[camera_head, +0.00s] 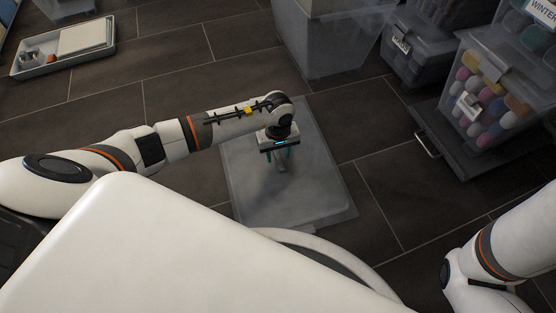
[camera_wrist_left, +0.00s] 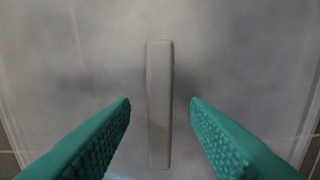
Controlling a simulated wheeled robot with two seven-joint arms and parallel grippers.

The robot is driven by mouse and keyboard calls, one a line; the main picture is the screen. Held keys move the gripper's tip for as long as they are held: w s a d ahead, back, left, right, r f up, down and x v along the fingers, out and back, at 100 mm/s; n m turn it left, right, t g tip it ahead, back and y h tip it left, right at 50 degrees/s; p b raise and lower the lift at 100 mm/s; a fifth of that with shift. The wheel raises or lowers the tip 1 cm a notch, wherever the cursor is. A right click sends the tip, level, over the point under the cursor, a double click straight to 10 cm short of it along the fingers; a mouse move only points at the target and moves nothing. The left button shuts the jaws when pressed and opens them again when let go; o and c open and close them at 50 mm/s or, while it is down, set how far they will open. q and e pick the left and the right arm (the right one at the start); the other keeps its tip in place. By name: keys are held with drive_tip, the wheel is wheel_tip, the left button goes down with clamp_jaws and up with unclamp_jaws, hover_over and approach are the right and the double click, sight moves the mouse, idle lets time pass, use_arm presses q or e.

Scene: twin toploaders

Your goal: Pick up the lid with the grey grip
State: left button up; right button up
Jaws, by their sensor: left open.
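The lid (camera_head: 315,190) is a flat, translucent grey sheet lying on the dark tiled floor in front of me. Its grey grip (camera_head: 281,167) is a raised bar near the middle of the lid, partly hidden by my gripper in the head view. My left gripper (camera_head: 280,153) is over the grip and points down. In the left wrist view, the grip (camera_wrist_left: 159,95) runs upright between the two green fingers of the left gripper (camera_wrist_left: 160,112). The fingers are open, with a gap on each side of the bar. My right gripper is outside the view.
A translucent bin (camera_head: 328,45) stands just behind the lid. A dark-lidded box (camera_head: 420,50) and a clear box of coloured balls (camera_head: 490,100) stand at the right. A tray (camera_head: 65,50) lies at the far left. Floor left of the lid is clear.

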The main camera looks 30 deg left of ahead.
use_arm(q)
clamp_jaws()
